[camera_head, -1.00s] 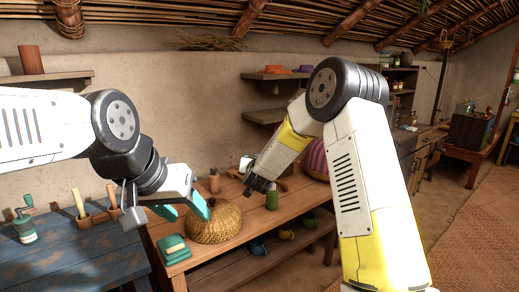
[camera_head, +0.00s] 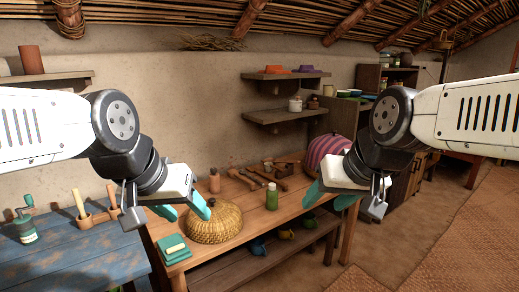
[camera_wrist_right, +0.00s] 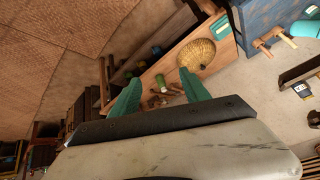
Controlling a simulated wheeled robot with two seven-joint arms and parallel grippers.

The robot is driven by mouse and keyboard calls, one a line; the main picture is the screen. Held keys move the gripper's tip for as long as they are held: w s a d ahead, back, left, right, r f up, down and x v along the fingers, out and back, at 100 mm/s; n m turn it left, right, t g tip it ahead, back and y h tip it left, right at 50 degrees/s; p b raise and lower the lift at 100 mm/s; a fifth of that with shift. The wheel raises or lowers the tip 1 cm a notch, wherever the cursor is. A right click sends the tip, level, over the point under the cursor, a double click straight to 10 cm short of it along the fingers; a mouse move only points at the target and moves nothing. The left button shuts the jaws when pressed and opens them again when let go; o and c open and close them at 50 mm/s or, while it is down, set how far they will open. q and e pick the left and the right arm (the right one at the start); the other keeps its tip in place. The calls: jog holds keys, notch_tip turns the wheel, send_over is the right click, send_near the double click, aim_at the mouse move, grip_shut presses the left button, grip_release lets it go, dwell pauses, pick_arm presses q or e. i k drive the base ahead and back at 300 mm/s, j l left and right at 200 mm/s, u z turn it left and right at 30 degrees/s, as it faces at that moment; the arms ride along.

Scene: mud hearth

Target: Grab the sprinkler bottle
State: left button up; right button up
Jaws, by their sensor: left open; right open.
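A green bottle with a pale cap (camera_head: 271,196) stands upright on the wooden table (camera_head: 258,222), right of the woven basket. It also shows small in the right wrist view (camera_wrist_right: 161,82), beyond and between the fingers. I cannot tell for sure which is the sprinkler bottle. My left gripper (camera_head: 188,212) is open and empty, left of the basket. My right gripper (camera_head: 328,198) is open and empty, right of the capped bottle and apart from it.
Wooden tools (camera_head: 270,172) and a striped pink round thing (camera_head: 327,152) lie behind. The blue table (camera_head: 75,255) holds a wooden holder with tools. Floor at the right is clear.

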aim_at(271, 197)
jog(key=i+l+u, duration=0.15)
jog(key=i+l, duration=0.15)
jog(key=i+l+u, duration=0.15)
jog(key=i+l, duration=0.15)
jog(key=i+l+u, duration=0.15)
jog(key=l, duration=0.35)
jog(key=i+l+u, duration=0.15)
jog(key=i+l, duration=0.2)
jog(key=l, duration=0.1)
